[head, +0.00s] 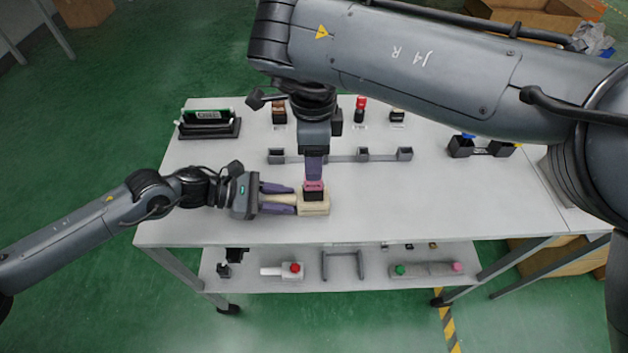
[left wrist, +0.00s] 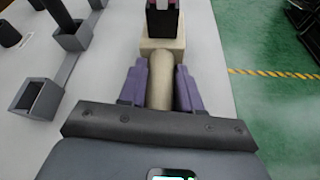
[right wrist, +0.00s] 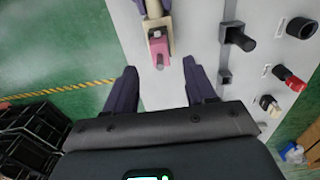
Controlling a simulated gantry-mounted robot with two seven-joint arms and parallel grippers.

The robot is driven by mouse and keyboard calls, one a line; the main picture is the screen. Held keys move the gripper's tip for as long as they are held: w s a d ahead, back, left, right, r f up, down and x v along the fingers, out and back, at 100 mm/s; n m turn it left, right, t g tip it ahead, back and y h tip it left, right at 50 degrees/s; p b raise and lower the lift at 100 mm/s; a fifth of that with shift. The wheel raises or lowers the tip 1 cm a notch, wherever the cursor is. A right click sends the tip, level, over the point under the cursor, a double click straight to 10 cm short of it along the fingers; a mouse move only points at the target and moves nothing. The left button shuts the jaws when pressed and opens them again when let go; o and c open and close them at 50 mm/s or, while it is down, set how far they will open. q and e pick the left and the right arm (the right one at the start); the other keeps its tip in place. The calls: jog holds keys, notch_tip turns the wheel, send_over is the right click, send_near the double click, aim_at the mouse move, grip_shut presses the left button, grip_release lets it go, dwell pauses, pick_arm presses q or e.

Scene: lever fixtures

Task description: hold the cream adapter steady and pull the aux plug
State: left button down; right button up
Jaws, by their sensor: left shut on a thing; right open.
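The cream adapter (head: 323,207) lies on the white table near its front edge. Its round cream body (left wrist: 160,92) runs between the purple fingers of my left gripper (head: 278,198), which is shut on it from the left. The aux plug, pink and black (head: 314,187), sits at the adapter's block. In the left wrist view the plug (left wrist: 162,20) shows dark at the far end, and in the right wrist view it shows pink (right wrist: 158,47). My right gripper (right wrist: 160,75) is open, fingers pointing down toward the plug, with nothing between its fingertips.
A grey rail with black sockets (head: 363,154) stands behind the adapter. A black-framed green board (head: 207,117) is at the back left. A red-capped part (head: 360,104) and other connectors line the back. Free table (head: 430,205) lies right of the adapter. A lower shelf holds more fixtures.

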send_over(307, 203)
jog(key=w+d, duration=0.1)
jog(key=w, duration=0.1)
jog(key=shift+s+d+f, duration=0.1)
jog(key=shift+f, duration=1.6)
jog(key=shift+d+f, duration=0.1)
jog(key=shift+f, duration=1.55)
grip_shut()
